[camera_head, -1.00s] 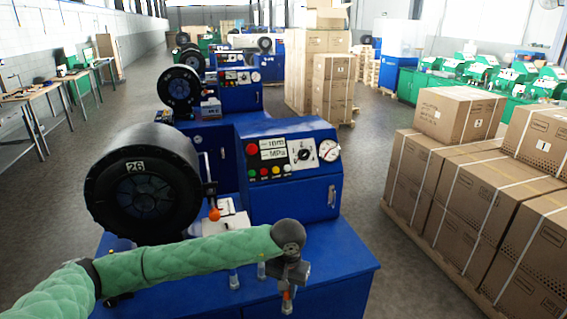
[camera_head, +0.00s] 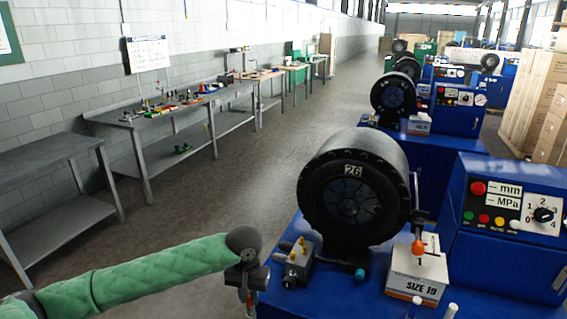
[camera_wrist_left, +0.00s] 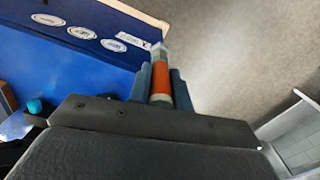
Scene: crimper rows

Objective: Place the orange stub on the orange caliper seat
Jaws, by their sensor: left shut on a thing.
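My left gripper (camera_head: 249,297) hangs at the bottom of the head view, beside the left end of the blue crimper table. In the left wrist view its fingers (camera_wrist_left: 160,88) are shut on the orange stub (camera_wrist_left: 167,82), which has an orange middle and a pale end sticking out past the fingertips. In the head view the stub is small and mostly hidden by the fingers. I cannot pick out an orange caliper seat for certain. Small colourful items (camera_head: 185,98) lie on the far steel bench, too small to tell apart. My right gripper is not in view.
The black crimper head marked 26 (camera_head: 352,190) stands on the blue table, with a white SIZE 19 box (camera_head: 416,277) and a grey block with brass fittings (camera_head: 294,262). An empty steel bench (camera_head: 50,150) stands at left. Open floor (camera_head: 230,190) lies between.

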